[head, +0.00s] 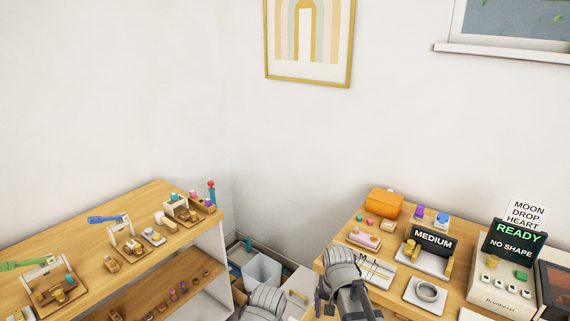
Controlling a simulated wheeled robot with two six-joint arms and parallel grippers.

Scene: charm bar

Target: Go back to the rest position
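Two grey parts of my arms show at the bottom middle of the head view. The left one is a rounded grey link cut off by the lower edge, and no fingers of my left gripper show there. The right one stands in front of the right-hand table (398,306). Small dark finger-like parts of my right gripper (325,308) show beside it at the lower edge. Their opening is too small and cut off to judge. I see nothing held in either arm's visible part.
A wooden shelf unit (165,193) with small tools stands left. The right table bears an orange box (384,202), a MEDIUM sign (433,240), a ring-shaped dish (426,291) and a machine (505,290) reading READY, NO SHAPE. A grey bin (262,270) stands between the furniture.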

